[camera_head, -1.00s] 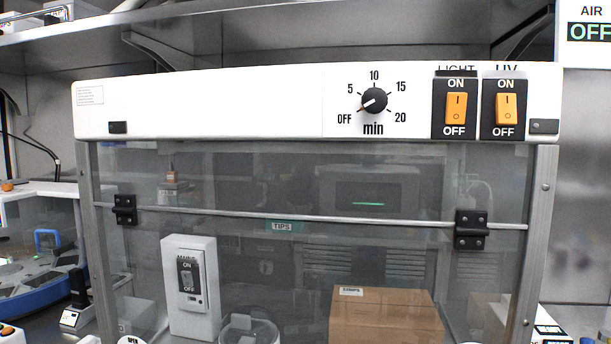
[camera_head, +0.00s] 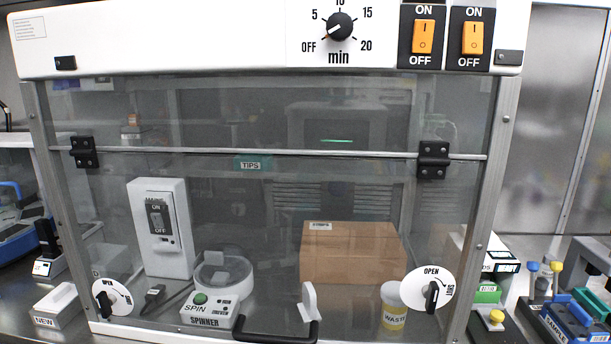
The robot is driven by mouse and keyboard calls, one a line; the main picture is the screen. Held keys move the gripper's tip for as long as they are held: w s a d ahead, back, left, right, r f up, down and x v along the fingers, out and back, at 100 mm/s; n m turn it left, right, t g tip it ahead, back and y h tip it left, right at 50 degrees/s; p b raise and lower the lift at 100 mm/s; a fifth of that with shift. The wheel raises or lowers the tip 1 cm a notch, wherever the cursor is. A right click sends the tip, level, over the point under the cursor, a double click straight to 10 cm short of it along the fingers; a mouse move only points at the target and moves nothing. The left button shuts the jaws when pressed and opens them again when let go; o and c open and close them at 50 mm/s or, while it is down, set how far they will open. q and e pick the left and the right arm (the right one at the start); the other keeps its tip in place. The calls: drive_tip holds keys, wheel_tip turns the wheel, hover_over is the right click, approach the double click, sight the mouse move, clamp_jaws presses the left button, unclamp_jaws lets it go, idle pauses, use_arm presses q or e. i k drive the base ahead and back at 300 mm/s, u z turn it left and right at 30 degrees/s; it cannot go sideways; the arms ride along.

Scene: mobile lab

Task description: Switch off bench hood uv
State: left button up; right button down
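The bench hood (camera_head: 150,42) fills the view, with a white top panel and a clear front sash. The UV switch (camera_head: 472,38) is the orange rocker at the right end of the panel, on a black plate marked ON above and OFF below. Its own UV label is cut off by the top edge now. The light switch (camera_head: 424,37) is a like orange rocker just to its left. The timer knob (camera_head: 340,27) points to OFF. Neither of my grippers is in view.
The sash is down, with a black handle (camera_head: 276,336) at its bottom edge and knobs at the lower left (camera_head: 104,303) and lower right (camera_head: 432,295). Behind it are a cardboard box (camera_head: 352,253) and a spinner (camera_head: 211,310). Sample racks (camera_head: 575,318) stand at right.

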sight(472, 36)
drive_tip(key=z, duration=2.25)
drive_tip(key=k, duration=1)
drive_tip(key=u, duration=1.5)
drive_tip(key=i, duration=0.5)
drive_tip(key=u, duration=0.05)
